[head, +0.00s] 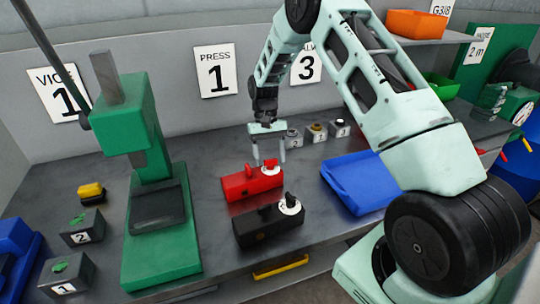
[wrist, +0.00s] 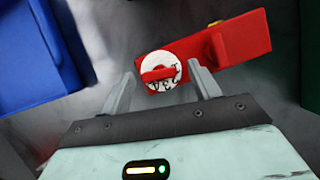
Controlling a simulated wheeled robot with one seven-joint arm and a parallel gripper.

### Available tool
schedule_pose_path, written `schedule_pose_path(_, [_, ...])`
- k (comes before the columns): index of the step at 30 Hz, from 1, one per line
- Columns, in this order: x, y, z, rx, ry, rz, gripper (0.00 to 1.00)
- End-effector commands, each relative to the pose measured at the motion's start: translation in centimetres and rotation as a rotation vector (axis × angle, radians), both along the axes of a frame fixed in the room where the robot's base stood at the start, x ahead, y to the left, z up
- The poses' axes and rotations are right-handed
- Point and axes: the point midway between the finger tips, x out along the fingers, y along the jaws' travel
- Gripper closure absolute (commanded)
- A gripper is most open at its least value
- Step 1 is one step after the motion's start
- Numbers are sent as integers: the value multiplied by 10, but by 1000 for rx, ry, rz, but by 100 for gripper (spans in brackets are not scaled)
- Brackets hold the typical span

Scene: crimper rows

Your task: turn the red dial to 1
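The red dial (head: 270,164) sits on a white numbered disc at the right end of a red box (head: 240,186) on the bench. In the wrist view the red dial (wrist: 158,74) is a red bar across the white disc, lying nearly level in the picture; the disc's marks are too small to read surely. My gripper (head: 268,162) points down over the dial. In the wrist view my gripper (wrist: 158,82) is open, with one finger on each side of the disc and nothing visibly held. Whether the fingers touch the dial cannot be told.
A black box (head: 262,228) with a black dial (head: 290,202) stands just in front of the red box. A green press (head: 150,190) stands to the left, and a blue tray (head: 355,182) to the right. Several small dial blocks (head: 316,133) stand behind.

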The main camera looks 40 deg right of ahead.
Motion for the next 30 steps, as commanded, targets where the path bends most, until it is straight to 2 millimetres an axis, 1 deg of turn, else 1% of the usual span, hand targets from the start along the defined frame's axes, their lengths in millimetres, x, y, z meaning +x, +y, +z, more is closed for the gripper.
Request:
schedule_pose_path(7, [1, -1, 1, -1, 0, -1, 38])
schedule_pose_path(11, [5, -3, 10, -1, -3, -1, 38])
schedule_pose_path(14, [12, -5, 26, -2, -5, -1, 38])
schedule_pose_path(24, [41, -16, 100, -2, -6, -1, 38])
schedule_pose_path(30, [54, -22, 137, -2, -5, -1, 38])
